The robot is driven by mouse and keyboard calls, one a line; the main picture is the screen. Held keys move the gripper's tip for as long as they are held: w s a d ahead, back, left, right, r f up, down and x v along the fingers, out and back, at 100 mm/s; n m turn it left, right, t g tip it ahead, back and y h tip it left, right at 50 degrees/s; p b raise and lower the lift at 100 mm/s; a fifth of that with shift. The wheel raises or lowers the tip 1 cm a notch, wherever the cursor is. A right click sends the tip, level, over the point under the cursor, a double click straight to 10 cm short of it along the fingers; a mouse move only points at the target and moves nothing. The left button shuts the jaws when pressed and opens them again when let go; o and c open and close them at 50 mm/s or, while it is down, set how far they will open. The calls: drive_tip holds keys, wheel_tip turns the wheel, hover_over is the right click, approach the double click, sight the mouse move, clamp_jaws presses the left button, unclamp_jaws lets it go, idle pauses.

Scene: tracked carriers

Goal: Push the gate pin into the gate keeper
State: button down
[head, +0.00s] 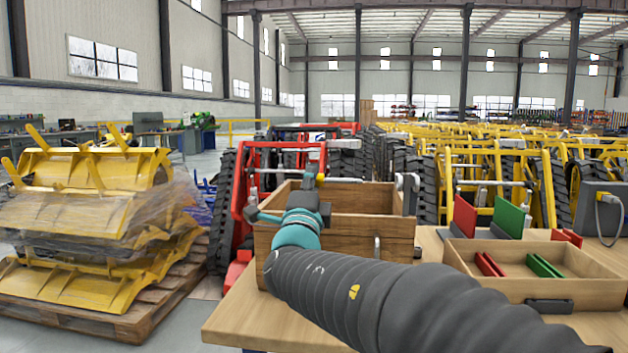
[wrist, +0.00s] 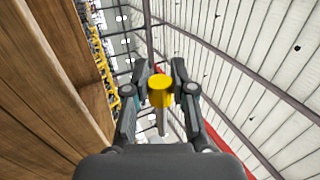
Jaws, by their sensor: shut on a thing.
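My gripper (head: 318,178) is above the open-topped wooden crate, with its fingers shut on a yellow-headed piece, apparently the gate pin. In the wrist view my gripper (wrist: 160,88) closes on the yellow head (wrist: 160,92) from both sides, and a thin grey shank (wrist: 161,122) shows below it. In the head view a pale metal rod (head: 350,179) runs level to the right of my fingertips. A grey upright bracket with rounded ends (head: 408,188), perhaps the gate keeper, stands at the crate's right side. I cannot tell whether rod and bracket touch.
The wooden crate (head: 350,240) stands on the workbench (head: 235,318); it also fills the left of the wrist view (wrist: 45,100). A parts tray (head: 535,288) with red and green pieces lies right. Yellow tracked carriers fill the background; wrapped yellow parts (head: 100,215) stack on a pallet left.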

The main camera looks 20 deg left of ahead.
sight(349, 183)
drive_tip(key=shift+s+a+f, duration=0.1)
drive_tip(key=shift+s+a, duration=0.05)
drive_tip(key=shift+s, duration=0.1)
drive_tip(key=shift+w+d+b, duration=0.25)
drive_tip(key=shift+d+b, duration=0.1)
drive_tip(key=shift+d, duration=0.6)
drive_tip(key=shift+w+d+b, duration=0.2)
drive_tip(key=shift+d+b, duration=0.15)
drive_tip(key=shift+d, duration=0.6)
drive_tip(key=shift+w+d+b, duration=0.25)
drive_tip(key=shift+d+b, duration=0.1)
drive_tip(key=shift+d, duration=0.6)
drive_tip(key=shift+w+d, duration=0.15)
drive_tip(key=shift+d, duration=0.4)
drive_tip(key=shift+w+d+b, duration=0.1)
drive_tip(key=shift+d+b, duration=0.25)
drive_tip(key=shift+w+d+b, duration=0.2)
drive_tip(key=shift+d+b, duration=0.2)
drive_tip(key=shift+d, duration=0.45)
drive_tip(key=shift+w+d+b, duration=0.25)
drive_tip(key=shift+d+b, duration=0.2)
drive_tip(key=shift+d, duration=0.45)
drive_tip(key=shift+w+d+b, duration=0.2)
drive_tip(key=shift+d+b, duration=0.2)
drive_tip(key=shift+d, duration=0.45)
idle(1.4)
